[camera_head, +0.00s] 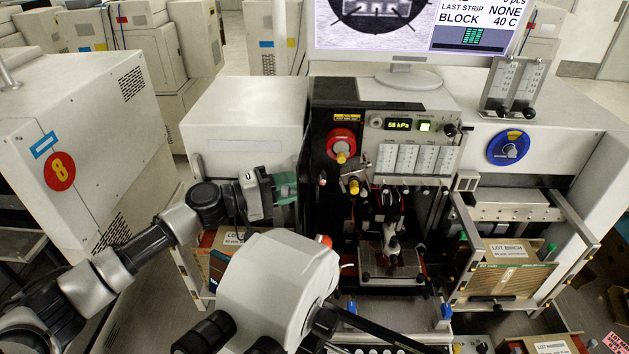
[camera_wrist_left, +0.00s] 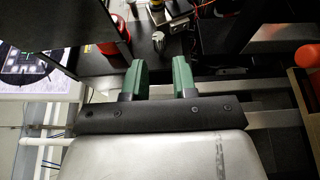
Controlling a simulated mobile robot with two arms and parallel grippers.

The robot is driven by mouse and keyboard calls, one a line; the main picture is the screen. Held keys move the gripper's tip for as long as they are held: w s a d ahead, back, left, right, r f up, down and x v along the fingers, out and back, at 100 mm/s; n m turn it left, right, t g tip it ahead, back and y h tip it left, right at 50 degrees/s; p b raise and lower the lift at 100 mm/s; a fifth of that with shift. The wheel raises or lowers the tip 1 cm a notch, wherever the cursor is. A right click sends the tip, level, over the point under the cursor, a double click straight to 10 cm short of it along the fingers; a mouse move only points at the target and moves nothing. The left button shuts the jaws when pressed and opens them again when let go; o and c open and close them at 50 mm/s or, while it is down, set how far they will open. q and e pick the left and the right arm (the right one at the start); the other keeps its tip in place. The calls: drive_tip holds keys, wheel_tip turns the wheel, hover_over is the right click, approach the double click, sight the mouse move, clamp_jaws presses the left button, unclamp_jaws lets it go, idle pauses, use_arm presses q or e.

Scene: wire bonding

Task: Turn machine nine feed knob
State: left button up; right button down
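The wire bonding machine fills the middle of the head view. A red round knob with a yellow part (camera_head: 341,145) is on its dark front panel. A blue round knob (camera_head: 508,147) is on the white panel at right. No label readable here tells which is the feed knob. My left gripper (camera_head: 287,188) is left of the dark panel, lower than the red knob. In the left wrist view its green fingers (camera_wrist_left: 160,79) are apart with nothing between them. Beyond them are a silver knob (camera_wrist_left: 158,40) and a red part (camera_wrist_left: 113,42). My right gripper is not in view.
A white microscope head (camera_head: 275,285) stands in front, close to my left arm. A monitor (camera_head: 410,30) is above the machine. A magazine with a lot box (camera_head: 508,252) is at right. A machine marked 8 (camera_head: 75,150) is at left, across an aisle.

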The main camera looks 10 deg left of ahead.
sight(323, 178)
use_arm(q)
drive_tip(key=p+x, duration=0.2)
drive_tip(key=x, duration=0.3)
drive_tip(key=shift+w+d, duration=0.25)
drive_tip(key=shift+d, duration=0.05)
